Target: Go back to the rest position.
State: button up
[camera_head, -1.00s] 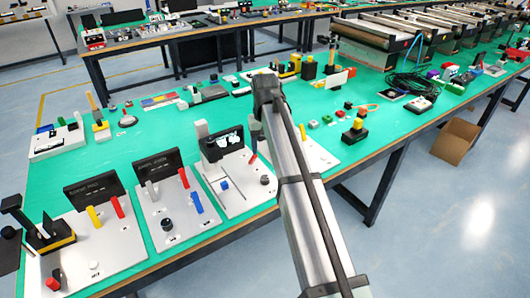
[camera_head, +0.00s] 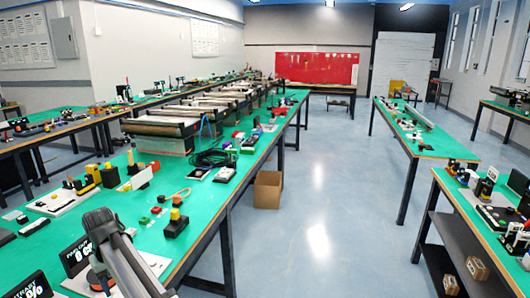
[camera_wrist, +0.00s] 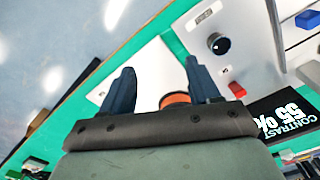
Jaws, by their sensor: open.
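My gripper (camera_wrist: 160,82) is open in the wrist view, its two dark fingers apart with nothing held between them. It is over a white panel at the edge of the green table (camera_wrist: 170,40). A round orange-topped knob (camera_wrist: 175,98) shows between and beyond the fingers, partly covered by the gripper body; I cannot tell the distance to it. In the head view my arm reaches in at the bottom left, and I cannot make out the fingers there.
The wrist view also shows a black dial (camera_wrist: 217,43), a red switch (camera_wrist: 237,89) and a black "CONTRAST" display (camera_wrist: 285,118). In the head view, conveyors (camera_head: 160,130) and a cable coil (camera_head: 212,158) lie further along the table. A cardboard box (camera_head: 267,190) stands on the open floor.

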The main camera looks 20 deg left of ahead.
jog(key=w+d+f+m, duration=0.2)
jog(key=w+d+f, duration=0.35)
jog(key=d, duration=0.55)
jog(key=w+d+f+m, duration=0.1)
jog(key=w+d+f, duration=0.5)
jog(key=d, duration=0.4)
jog(key=w+d+f+m, duration=0.2)
jog(key=w+d+f, duration=0.4)
jog(key=d, duration=0.5)
jog(key=s+d+f+m, duration=0.1)
jog(key=d+f+m, duration=0.3)
jog(key=d, duration=1.2)
jog(key=s+d+f+m, duration=0.15)
jog(key=d+f, duration=0.45)
jog(key=d, duration=1.1)
jog(key=s+d+f+m, duration=0.2)
jog(key=s+d, duration=0.1)
jog(key=d, duration=0.5)
jog(key=s+f+g, duration=0.3)
jog(key=s+f, duration=0.7)
jog(key=s, duration=0.5)
jog(key=s+f+g, duration=0.3)
jog(key=s+f, duration=0.7)
jog(key=s, duration=0.5)
jog(key=shift+a+f+g, duration=0.25)
jog(key=shift+f+g, duration=0.15)
jog(key=shift+w, duration=0.1)
